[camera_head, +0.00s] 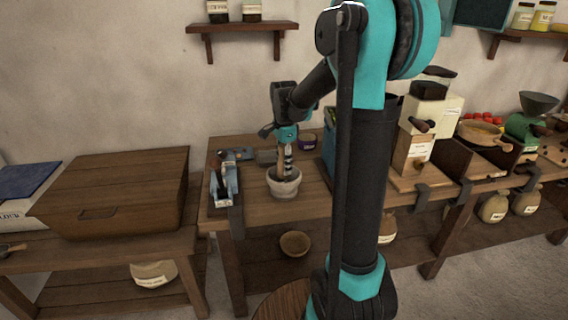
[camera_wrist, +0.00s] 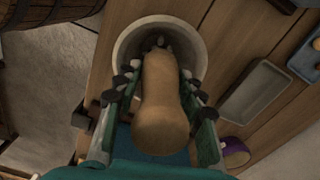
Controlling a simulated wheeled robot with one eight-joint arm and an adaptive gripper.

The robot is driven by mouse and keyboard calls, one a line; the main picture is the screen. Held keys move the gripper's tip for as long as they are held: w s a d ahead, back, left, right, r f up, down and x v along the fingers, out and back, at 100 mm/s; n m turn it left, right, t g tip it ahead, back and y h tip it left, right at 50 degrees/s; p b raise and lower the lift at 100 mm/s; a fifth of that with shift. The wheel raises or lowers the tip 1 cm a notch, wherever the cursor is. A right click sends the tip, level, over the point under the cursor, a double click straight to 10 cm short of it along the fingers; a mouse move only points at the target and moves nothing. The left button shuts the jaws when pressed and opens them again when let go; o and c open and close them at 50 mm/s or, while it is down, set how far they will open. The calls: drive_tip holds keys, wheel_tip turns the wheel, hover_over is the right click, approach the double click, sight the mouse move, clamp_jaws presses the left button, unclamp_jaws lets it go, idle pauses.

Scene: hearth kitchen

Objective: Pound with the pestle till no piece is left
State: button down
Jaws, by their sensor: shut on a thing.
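The pale stone mortar (camera_head: 284,187) stands on the wooden worktable. My gripper (camera_head: 287,150) is above it, pointing down and shut on the wooden pestle (camera_head: 284,172). In the wrist view the pestle (camera_wrist: 162,105) runs between the two fingers (camera_wrist: 158,85), and its far end reaches down inside the mortar (camera_wrist: 124,48). Small dark bits (camera_wrist: 160,42) show in the bowl around the pestle's tip. The pestle hides most of the bowl's floor, so I cannot tell how many pieces are there or their size.
A blue-grey metal tool (camera_head: 226,180) sits at the table's left edge. A grey tray (camera_wrist: 255,90) and a purple-banded pot (camera_wrist: 234,152) are right of the mortar in the wrist view. A large wooden box (camera_head: 120,190) stands on the left bench. A grinder (camera_head: 425,125) stands to the right.

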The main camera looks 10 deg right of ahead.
drive_tip(key=shift+f, duration=1.5)
drive_tip(key=shift+r, duration=2.25)
drive_tip(key=shift+f, duration=0.1)
drive_tip(key=shift+f, duration=0.65)
drive_tip(key=shift+f, duration=0.1)
drive_tip(key=shift+f, duration=1.35)
drive_tip(key=shift+r, duration=0.1)
drive_tip(key=shift+r, duration=2.1)
drive_tip(key=shift+f, duration=0.15)
